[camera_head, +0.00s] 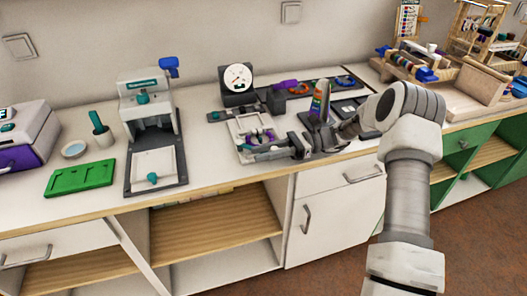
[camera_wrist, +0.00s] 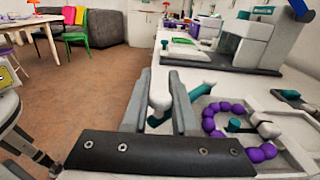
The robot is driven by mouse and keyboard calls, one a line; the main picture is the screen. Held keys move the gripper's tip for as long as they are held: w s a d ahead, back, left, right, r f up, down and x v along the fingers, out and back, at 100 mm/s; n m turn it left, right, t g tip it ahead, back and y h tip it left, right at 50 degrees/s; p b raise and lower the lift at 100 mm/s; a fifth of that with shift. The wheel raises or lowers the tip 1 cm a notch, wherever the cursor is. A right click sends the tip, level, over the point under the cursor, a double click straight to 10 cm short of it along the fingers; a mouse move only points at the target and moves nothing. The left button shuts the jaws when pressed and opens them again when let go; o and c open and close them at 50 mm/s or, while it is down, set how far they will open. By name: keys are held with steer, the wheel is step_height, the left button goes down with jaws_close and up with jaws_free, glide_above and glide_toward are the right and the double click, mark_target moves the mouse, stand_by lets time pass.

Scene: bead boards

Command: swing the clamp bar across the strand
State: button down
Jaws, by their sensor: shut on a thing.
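The strand of purple beads (camera_wrist: 222,107) lies in a curve on a pale board (camera_wrist: 300,150), with a teal peg inside the curve. It also shows in the head view (camera_head: 266,134). My gripper (camera_wrist: 160,90) is at the board's edge, beside the strand. Its jaws are shut on the pale, upright handle of the clamp bar (camera_wrist: 187,98). The bar runs from the jaws along the strand's side, with teal at its far part. In the head view my gripper (camera_head: 289,148) is at the board's front right; the jaws partly hide the bar's held end.
A round dial gauge (camera_head: 237,77) stands behind the board. A grey and white press (camera_head: 150,110) and a green tray (camera_head: 80,178) stand to the left. Bare counter lies between press and board.

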steer(key=c, duration=0.7)
jaws_free()
steer(key=p+v, duration=0.1)
steer(key=v, duration=1.6)
steer(key=shift+w+d+r, duration=0.1)
steer(key=shift+w+d, duration=0.05)
steer(key=shift+d, duration=0.05)
